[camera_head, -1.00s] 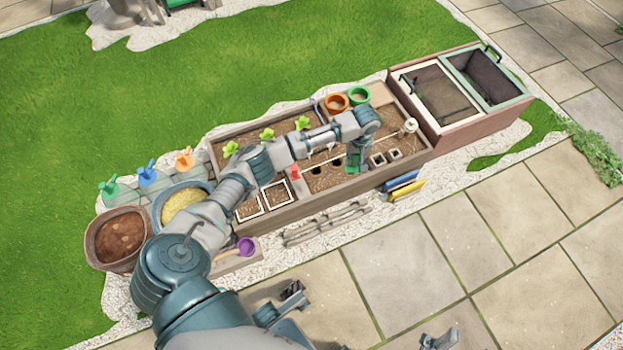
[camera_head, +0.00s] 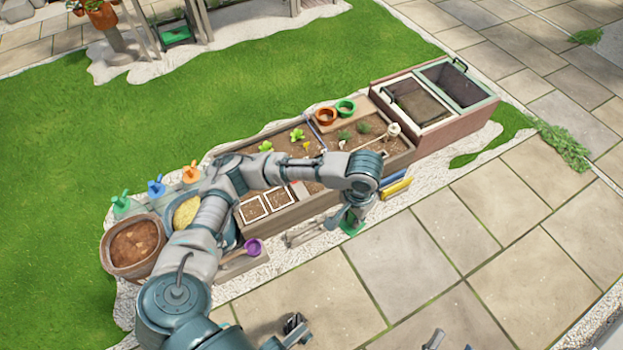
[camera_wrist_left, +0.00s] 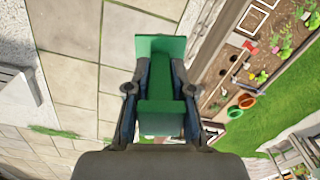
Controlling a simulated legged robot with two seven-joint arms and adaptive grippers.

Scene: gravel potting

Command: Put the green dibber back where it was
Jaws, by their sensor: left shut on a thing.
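The green dibber (camera_head: 351,227) is held in my left gripper (camera_head: 346,216), in front of the long wooden planter (camera_head: 300,212), over the gravel and paving edge. In the left wrist view the dibber (camera_wrist_left: 162,118) shows as green blocks between the two fingers of the left gripper (camera_wrist_left: 160,85), which are shut on it. Its lower end is hidden there. A blue bar (camera_head: 393,177) and a yellow bar (camera_head: 397,188) sit at the planter's front side, right of the gripper. Parts of mine show at the bottom edge; whether they include my right gripper's jaws is unclear.
A cold frame with lids (camera_head: 430,118) joins the planter's right end. Orange (camera_head: 326,117) and green (camera_head: 345,107) pots stand at its back. A purple scoop (camera_head: 253,247), a brown soil tub (camera_head: 135,245) and watering cans (camera_head: 157,187) are left.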

